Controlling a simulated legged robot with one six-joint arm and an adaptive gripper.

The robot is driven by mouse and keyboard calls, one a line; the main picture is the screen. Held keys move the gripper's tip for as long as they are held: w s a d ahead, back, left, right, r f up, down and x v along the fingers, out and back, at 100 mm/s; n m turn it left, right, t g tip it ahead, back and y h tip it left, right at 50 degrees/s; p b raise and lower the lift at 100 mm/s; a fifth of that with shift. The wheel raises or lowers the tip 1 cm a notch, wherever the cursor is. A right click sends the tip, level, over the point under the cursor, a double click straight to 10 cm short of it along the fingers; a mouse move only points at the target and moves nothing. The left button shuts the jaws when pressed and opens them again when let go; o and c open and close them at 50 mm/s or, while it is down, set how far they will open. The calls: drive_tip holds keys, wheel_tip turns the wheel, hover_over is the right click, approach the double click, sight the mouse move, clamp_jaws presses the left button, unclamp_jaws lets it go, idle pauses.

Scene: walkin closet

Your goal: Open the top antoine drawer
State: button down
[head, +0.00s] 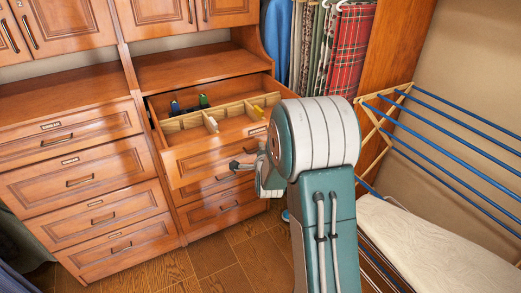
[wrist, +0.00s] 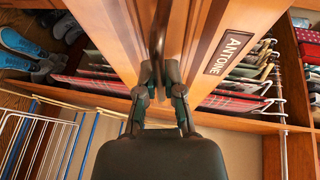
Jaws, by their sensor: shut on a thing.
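The top Antoine drawer (head: 190,163) is wooden and stands pulled out from the right-hand cabinet column in the head view. In the wrist view its front (wrist: 110,35) fills the upper middle, with a dark name plate reading "ANTOINE" (wrist: 229,51). My gripper (head: 238,164) is at the drawer front in the head view. It also shows in the wrist view (wrist: 160,88), with its fingers closed around the drawer's dark handle (wrist: 158,40). The fingers partly hide the handle. In the head view my arm covers the right end of the drawer front.
Wooden dividers (head: 225,112) and small items lie inside the drawer. Closed drawers (head: 75,185) stand to the left, and more lie below. A drying rack (head: 440,125) and a pale ironing board (head: 430,245) stand right of my arm. Wooden floor (head: 210,258) is clear before the cabinet.

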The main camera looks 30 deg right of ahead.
drive_tip(key=shift+s+d+f, duration=0.15)
drive_tip(key=shift+s+d, duration=0.1)
drive_tip(key=shift+s, duration=0.25)
drive_tip(key=c, duration=0.9)
unclamp_jaws()
drive_tip(key=shift+c, duration=0.2)
drive_tip(key=shift+o, duration=0.9)
drive_tip(key=shift+w+d, duration=0.15)
drive_tip(key=shift+d, duration=0.1)
drive_tip(key=v, duration=1.2)
